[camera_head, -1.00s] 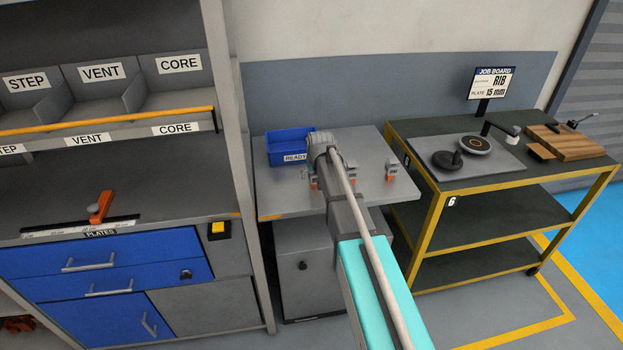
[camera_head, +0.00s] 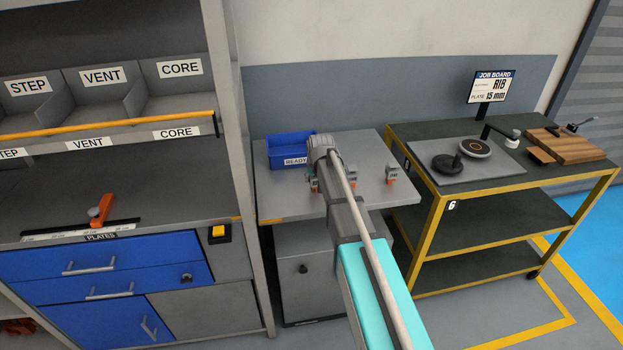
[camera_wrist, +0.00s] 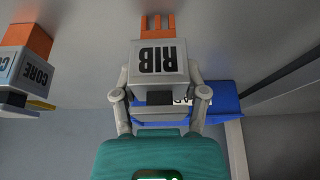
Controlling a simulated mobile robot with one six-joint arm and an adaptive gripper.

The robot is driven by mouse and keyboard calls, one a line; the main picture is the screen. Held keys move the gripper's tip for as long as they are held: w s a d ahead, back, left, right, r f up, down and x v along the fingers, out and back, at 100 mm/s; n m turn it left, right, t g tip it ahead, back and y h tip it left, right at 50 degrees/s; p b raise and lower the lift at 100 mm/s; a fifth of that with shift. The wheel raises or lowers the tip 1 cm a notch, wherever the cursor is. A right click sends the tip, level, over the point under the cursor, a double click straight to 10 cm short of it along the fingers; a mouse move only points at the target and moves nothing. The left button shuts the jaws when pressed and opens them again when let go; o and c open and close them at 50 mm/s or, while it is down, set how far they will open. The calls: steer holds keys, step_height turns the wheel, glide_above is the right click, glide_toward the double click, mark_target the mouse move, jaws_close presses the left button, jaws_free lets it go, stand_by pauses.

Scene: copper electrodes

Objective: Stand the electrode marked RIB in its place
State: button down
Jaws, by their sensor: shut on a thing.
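The RIB electrode (camera_wrist: 160,58) is in the middle of the wrist view, a grey block with its black RIB lettering upside down in the picture and orange copper fins at the top. My gripper (camera_wrist: 160,76) is shut on its grey block, one finger on each side. The CORE electrode (camera_wrist: 22,72) stands to the left, apart from it. In the head view my arm hides most of the held electrode over the grey table (camera_head: 275,205). Whether its fins touch the table I cannot tell. Another electrode (camera_head: 391,174) stands at the table's right.
The blue READY bin (camera_head: 290,143) stands at the back left of the table. At right, a green-topped cart (camera_head: 440,187) carries a grey plate, round black parts, a wooden block and the job board (camera_head: 492,87) reading RIB, plate 15 mm. A shelf upright (camera_head: 228,150) stands left.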

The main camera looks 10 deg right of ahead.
steer(key=shift+r+p, duration=1.15)
steer(key=shift+r, duration=0.2)
steer(key=s+d+r+p, duration=0.6)
steer(key=d+r+p, duration=0.4)
steer(key=d, duration=0.2)
steer(key=shift+s+d, duration=0.2)
steer(key=shift+s, duration=0.1)
